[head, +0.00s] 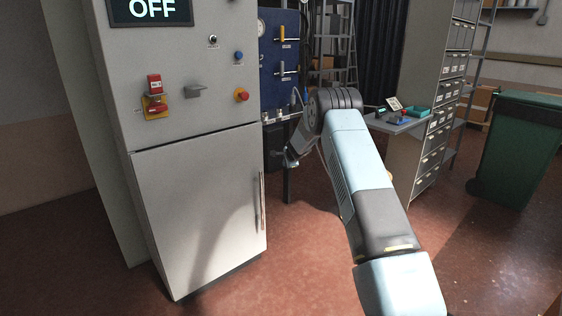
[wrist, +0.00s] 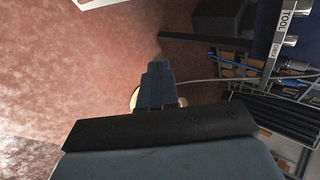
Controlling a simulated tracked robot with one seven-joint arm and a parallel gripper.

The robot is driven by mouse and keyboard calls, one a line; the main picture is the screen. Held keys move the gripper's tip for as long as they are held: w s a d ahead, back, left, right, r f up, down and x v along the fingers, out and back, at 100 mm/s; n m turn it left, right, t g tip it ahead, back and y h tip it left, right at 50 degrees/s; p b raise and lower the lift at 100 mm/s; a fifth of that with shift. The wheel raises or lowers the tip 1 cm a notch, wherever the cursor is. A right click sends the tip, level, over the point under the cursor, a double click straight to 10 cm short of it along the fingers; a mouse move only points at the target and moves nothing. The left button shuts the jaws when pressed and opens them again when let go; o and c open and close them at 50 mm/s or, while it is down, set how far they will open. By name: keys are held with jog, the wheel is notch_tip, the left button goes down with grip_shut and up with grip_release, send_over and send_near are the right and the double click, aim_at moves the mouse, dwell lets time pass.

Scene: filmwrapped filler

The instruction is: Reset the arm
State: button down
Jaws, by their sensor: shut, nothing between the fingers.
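My arm reaches forward and bends at its elbow in the middle of the head view. My gripper (head: 291,157) is in front of the lower part of the blue panel, to the right of the grey cabinet, and shows small and dark there. In the wrist view my gripper (wrist: 155,72) points out over the reddish floor with its fingers together. Nothing is held between them. A small pale round thing is partly hidden behind the fingers in the wrist view.
The grey cabinet (head: 195,200) with an "OFF" display (head: 152,9), a red button (head: 242,95) and a door handle stands at left. A blue panel (head: 280,50) is behind my gripper. A small bench (head: 395,124), drawers (head: 432,150) and green bin (head: 515,150) stand right.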

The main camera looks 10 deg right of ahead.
jog(key=s+d+r+m+t+h, duration=0.15)
jog(key=s+r+m, duration=0.25)
jog(key=r+m, duration=0.55)
jog(key=s+d+r+m+h, duration=0.2)
jog(key=s+r+m, duration=0.2)
jog(key=r, duration=1)
jog(key=s+d+r+m+h, duration=0.1)
jog(key=s+r+m, duration=0.6)
jog(key=s, duration=0.2)
jog(key=s+d+r+m+h, duration=0.1)
jog(key=s+d+r+m, duration=0.1)
jog(key=s+r+m, duration=0.6)
jog(key=s+a+r+m+g, duration=0.1)
jog(key=s+m+g, duration=0.2)
jog(key=s+m, duration=1.5)
jog(key=s+a+f+m+y, duration=0.1)
jog(key=s+a+f+m, duration=0.1)
jog(key=s, duration=0.7)
jog(key=s+a+f+m+g+y, duration=0.1)
jog(key=s+a+f+m+y, duration=0.1)
jog(key=s, duration=0.8)
jog(key=s+a+f+m+g+y, duration=0.1)
jog(key=s+m, duration=0.4)
jog(key=s, duration=0.5)
jog(key=shift+s+a+f, duration=0.2)
jog(key=shift+a+f, duration=0.7)
jog(key=shift+a, duration=0.25)
